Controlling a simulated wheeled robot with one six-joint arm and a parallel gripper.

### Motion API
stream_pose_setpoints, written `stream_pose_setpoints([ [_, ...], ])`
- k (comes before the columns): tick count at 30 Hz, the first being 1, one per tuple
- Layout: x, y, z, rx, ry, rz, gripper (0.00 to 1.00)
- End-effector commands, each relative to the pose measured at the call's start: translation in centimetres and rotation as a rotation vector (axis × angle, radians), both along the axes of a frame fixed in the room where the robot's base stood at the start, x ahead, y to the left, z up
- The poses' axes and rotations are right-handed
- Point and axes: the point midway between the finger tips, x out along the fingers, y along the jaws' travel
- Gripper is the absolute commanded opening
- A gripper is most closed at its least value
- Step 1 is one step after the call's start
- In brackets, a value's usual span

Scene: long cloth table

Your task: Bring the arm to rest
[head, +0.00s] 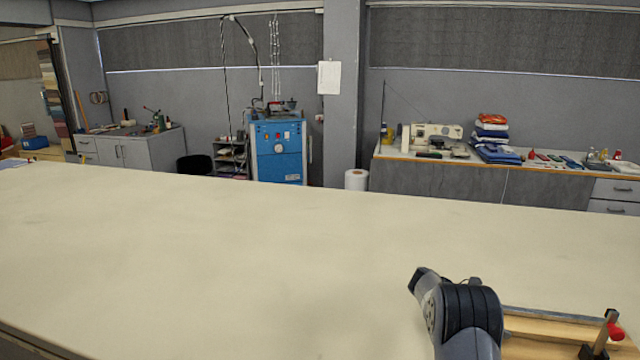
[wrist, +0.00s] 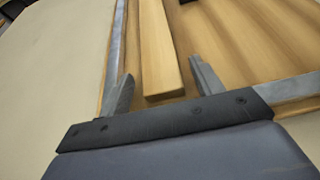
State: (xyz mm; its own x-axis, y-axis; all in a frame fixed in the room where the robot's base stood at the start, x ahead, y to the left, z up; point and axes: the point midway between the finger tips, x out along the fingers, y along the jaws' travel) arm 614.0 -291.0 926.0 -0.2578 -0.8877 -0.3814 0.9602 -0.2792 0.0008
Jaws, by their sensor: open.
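My arm (head: 465,310) shows at the lower right of the head view, bent over the near part of the table; its gripper end is hidden there. In the wrist view my gripper (wrist: 161,68) is open, its two grey fingers spread apart. A pale wooden bar (wrist: 160,50) shows between and beyond the fingers, with a gap on each side. I cannot tell how far below the fingers it lies. Under it is a wooden board or tray (wrist: 235,45) with grey edging.
The long cream table (head: 200,240) is clear across its left and middle. The wooden piece (head: 550,325) lies at the right of my arm, with a red-knobbed clamp-like thing (head: 610,335) at its right end. A blue machine (head: 278,150) and a workbench (head: 440,178) stand beyond the table.

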Motion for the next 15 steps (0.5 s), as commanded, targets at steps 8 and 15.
stream_pose_setpoints([
  [8,-0.1,-0.5,3.2,-0.002,-0.007,0.000,0.62],
  [15,-0.1,-0.5,8.0,-0.002,-0.006,0.000,0.62],
])
